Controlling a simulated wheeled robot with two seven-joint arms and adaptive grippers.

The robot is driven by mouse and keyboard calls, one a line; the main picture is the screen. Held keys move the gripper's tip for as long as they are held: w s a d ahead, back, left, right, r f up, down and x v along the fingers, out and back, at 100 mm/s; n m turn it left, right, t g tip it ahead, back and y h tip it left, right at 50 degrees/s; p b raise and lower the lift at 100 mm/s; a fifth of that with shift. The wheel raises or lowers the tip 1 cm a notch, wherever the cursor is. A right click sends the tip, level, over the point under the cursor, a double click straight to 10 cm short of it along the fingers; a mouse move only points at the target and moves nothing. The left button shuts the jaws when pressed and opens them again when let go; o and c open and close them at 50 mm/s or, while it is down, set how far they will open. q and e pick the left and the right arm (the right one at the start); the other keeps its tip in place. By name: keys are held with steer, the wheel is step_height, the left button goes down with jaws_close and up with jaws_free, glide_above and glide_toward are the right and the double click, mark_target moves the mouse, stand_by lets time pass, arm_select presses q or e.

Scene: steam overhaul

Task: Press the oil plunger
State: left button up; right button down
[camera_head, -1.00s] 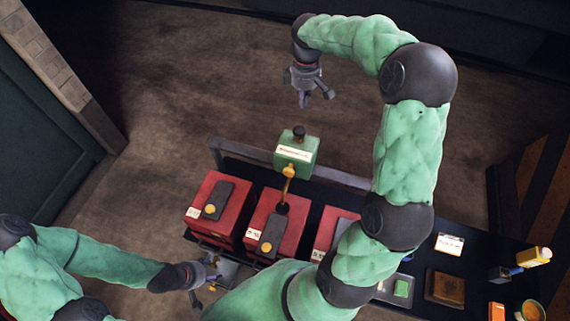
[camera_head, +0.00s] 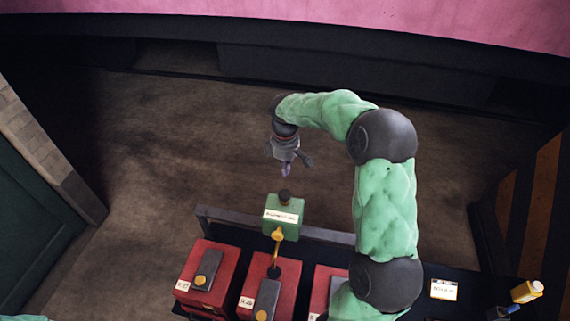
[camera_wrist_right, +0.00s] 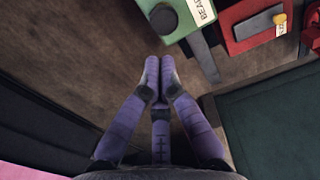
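The green oiler box (camera_head: 283,214) has a white label and a black plunger knob (camera_head: 284,196) on top, and stands behind the red boxes. A brass spout comes from its front. My right gripper (camera_head: 288,170) hangs above and close to the knob, pointing down, apart from it in the head view. In the right wrist view, the purple fingers (camera_wrist_right: 158,68) are together at the tips with nothing between them. The dark knob (camera_wrist_right: 163,18) and the green box (camera_wrist_right: 184,12) show just beyond the fingertips. My left gripper is out of view.
Several red boxes (camera_head: 212,272) with dark levers stand along the front of a black bench. A metal rail (camera_head: 325,234) runs along its back edge. A white card (camera_head: 444,289) and a yellow bottle (camera_head: 526,291) lie to the right. Open floor lies behind.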

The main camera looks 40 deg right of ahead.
mark_target(285, 192)
step_height(285, 192, down, 10)
steer(key=shift+r+p, duration=0.15)
steer(key=shift+p, duration=0.45)
steer(key=shift+s+f+b, duration=0.1)
steer(key=shift+f+b, duration=1)
steer(key=shift+f, duration=0.4)
steer(key=shift+a, duration=0.1)
steer(key=shift+r, duration=0.1)
